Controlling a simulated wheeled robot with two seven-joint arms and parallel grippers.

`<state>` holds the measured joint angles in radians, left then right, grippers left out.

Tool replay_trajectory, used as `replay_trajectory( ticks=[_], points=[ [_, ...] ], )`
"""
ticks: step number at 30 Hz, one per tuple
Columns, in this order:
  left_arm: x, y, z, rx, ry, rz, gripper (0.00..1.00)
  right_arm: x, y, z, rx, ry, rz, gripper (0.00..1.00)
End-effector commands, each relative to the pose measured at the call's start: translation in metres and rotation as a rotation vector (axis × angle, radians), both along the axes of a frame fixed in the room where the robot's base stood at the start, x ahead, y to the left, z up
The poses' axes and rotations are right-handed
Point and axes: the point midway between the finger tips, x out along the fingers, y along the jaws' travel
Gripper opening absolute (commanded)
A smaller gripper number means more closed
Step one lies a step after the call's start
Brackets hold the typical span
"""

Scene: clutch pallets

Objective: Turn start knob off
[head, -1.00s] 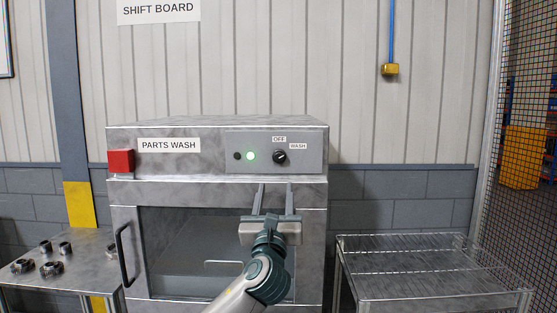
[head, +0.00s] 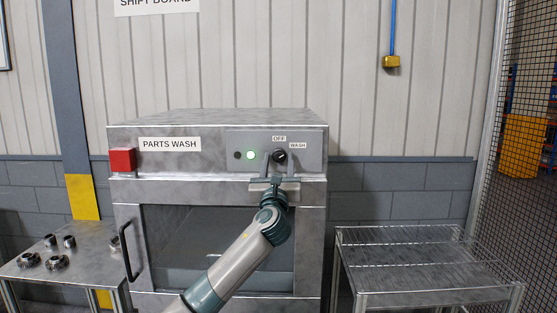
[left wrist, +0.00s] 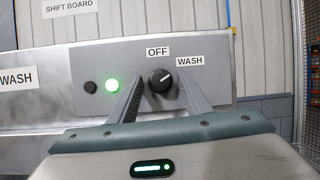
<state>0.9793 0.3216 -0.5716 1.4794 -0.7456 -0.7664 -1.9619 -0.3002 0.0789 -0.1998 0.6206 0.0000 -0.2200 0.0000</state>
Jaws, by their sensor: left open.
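The start knob (head: 280,156) is a round black dial on the control panel of the parts washer (head: 310,190). In the left wrist view the knob (left wrist: 161,79) has a white pointer mark tilted up and right, toward the WASH label (left wrist: 189,61); the OFF label (left wrist: 157,51) is above it. A green light (head: 251,155) glows left of the knob. My left gripper (head: 279,157) is open, its two fingers reaching up on either side of the knob. I cannot tell whether they touch it. My right gripper is not in view.
A red block (head: 122,160) sits on the washer's front left corner. The washer door has a black handle (head: 127,252). A table with several metal parts (head: 57,262) stands left, and an empty wire-top rack (head: 410,280) stands right.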

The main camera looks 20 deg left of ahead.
Motion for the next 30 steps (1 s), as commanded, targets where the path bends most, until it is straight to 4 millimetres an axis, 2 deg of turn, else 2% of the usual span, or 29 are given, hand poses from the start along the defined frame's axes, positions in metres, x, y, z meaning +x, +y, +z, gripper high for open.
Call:
replay_trajectory(
  ticks=[8,12,13,30],
  points=[
    [0.0006,-0.0001,0.0,0.0,0.0,0.0,0.44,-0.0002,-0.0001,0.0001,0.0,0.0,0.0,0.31],
    [0.0005,-0.0002,-0.0001,0.0,0.0,0.0,0.13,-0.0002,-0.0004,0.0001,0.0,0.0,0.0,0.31],
    [0.0006,-0.0003,-0.0001,0.0,0.0,-0.001,0.09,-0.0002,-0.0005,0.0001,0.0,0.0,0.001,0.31],
    [0.0006,-0.002,-0.001,-0.044,-0.014,-0.002,0.08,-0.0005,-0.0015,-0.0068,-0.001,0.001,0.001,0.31]
  ],
)
